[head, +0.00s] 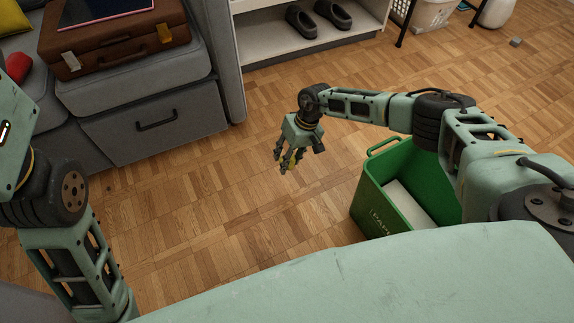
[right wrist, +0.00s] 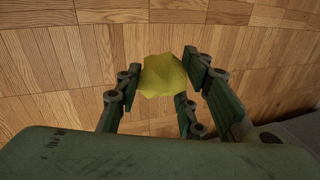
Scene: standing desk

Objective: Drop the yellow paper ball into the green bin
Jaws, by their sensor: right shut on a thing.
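My right gripper (head: 290,160) hangs over the wood floor, left of the green bin, with its fingers pointing down. It is shut on the yellow paper ball (right wrist: 164,76), which shows between the fingers in the right wrist view.
A grey sofa (head: 150,130) with a brown suitcase (head: 125,40) on it stands at the upper left. A white shelf (head: 270,35) with dark clogs (head: 305,22) is at the back. A white basket (head: 430,12) stands farther right. The floor (head: 220,215) left of the bin is clear.

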